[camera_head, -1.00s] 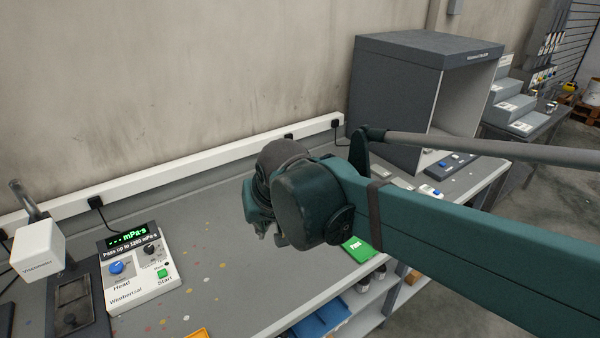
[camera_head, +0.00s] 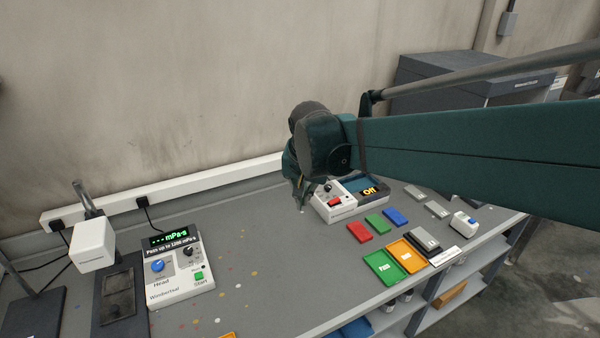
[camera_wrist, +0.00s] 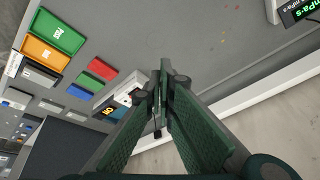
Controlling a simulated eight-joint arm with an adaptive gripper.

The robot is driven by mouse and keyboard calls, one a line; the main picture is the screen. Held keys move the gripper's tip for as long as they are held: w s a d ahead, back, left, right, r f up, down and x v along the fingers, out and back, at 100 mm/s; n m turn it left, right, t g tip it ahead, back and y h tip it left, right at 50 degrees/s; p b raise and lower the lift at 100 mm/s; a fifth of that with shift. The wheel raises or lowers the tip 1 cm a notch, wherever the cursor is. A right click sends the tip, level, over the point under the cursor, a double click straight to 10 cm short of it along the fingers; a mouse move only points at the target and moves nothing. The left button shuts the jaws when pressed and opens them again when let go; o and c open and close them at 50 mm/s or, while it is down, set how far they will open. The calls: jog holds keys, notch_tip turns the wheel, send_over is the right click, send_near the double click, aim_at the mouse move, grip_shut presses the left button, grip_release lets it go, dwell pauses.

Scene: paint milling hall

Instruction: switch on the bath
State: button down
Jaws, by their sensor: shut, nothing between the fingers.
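The bath unit (camera_head: 345,212) is a white box on the bench with a display reading "Off", a red switch (camera_head: 334,202) and a dark knob (camera_head: 327,188). My gripper (camera_head: 301,207) is just left of the box in the head view, its fingertips small and partly dark against the bench. In the wrist view my gripper's fingers (camera_wrist: 166,78) are closed together and empty. They cover part of the box, whose "Off" display (camera_wrist: 108,111) shows left of them.
A viscometer control unit (camera_head: 178,268) stands at the left. Red (camera_head: 359,232), green (camera_head: 377,224) and blue (camera_head: 396,217) blocks lie right of the bath, with green (camera_head: 384,267) and orange (camera_head: 407,256) trays in front. A wall rail (camera_head: 160,208) runs behind.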

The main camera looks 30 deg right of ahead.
jog(key=w+d+m+g+p, duration=0.2)
jog(key=w+d+m+p, duration=0.3)
jog(key=w+d, duration=0.4)
jog(key=m+g+p, duration=0.2)
jog(key=m+p, duration=0.3)
send_over(334, 201)
jog(key=w+a, duration=0.1)
jog(key=a, duration=0.1)
notch_tip(334, 201, down, 3)
jog(key=shift+w+d+f+h, duration=0.1)
jog(key=shift+d+h, duration=0.05)
jog(key=shift+h, duration=0.15)
jog(key=shift+d+f+p, duration=0.2)
jog(key=shift+d+f, duration=0.25)
jog(key=shift+f, duration=1.8)
jog(key=shift+d+f+p, duration=0.2)
jog(key=shift+d+f, duration=0.2)
jog(key=shift+f, duration=1.9)
jog(key=shift+d+f+p, duration=0.2)
jog(key=shift+d+f, duration=0.25)
jog(key=shift+f, duration=1.8)
jog(key=shift+f, duration=0.1)
